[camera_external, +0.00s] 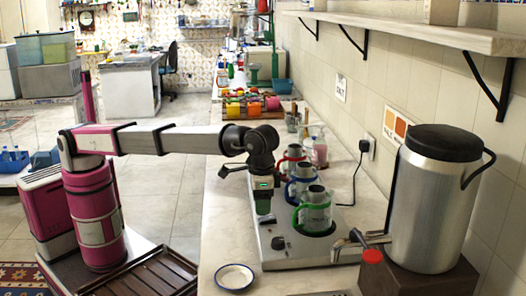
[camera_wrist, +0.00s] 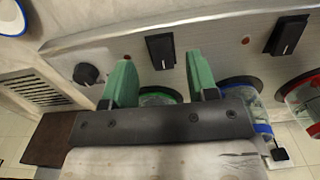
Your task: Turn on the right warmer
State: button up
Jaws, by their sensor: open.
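The metal warmer unit (camera_external: 262,258) stands on the counter, with green- (camera_external: 315,212), blue- (camera_external: 302,181) and red-handled (camera_external: 290,158) glass pots in a row on top. Its front panel (camera_wrist: 215,40) fills the upper wrist view. It carries a round black knob (camera_wrist: 88,73), a black rocker switch (camera_wrist: 160,50) and another rocker switch (camera_wrist: 286,35). My gripper (camera_wrist: 159,60) is open and empty, its green fingers either side of the nearer rocker switch. I cannot tell whether they touch the panel. In the external view my gripper (camera_external: 265,217) points down at the panel beside the green-handled pot.
A white blue-rimmed saucer (camera_external: 235,277) lies on the counter before the unit. A wall shelf (camera_external: 420,30) hangs above. Colourful cups (camera_external: 252,106) stand farther back.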

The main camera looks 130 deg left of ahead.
aim_at(262, 219)
jog(key=shift+f, duration=1.85)
jog(key=c, duration=0.9)
jog(key=shift+w+a, duration=0.1)
jog(key=shift+w, duration=0.05)
jog(key=shift+r+g+h, duration=0.1)
jog(key=shift+g+h, duration=0.4)
jog(key=o, duration=0.9)
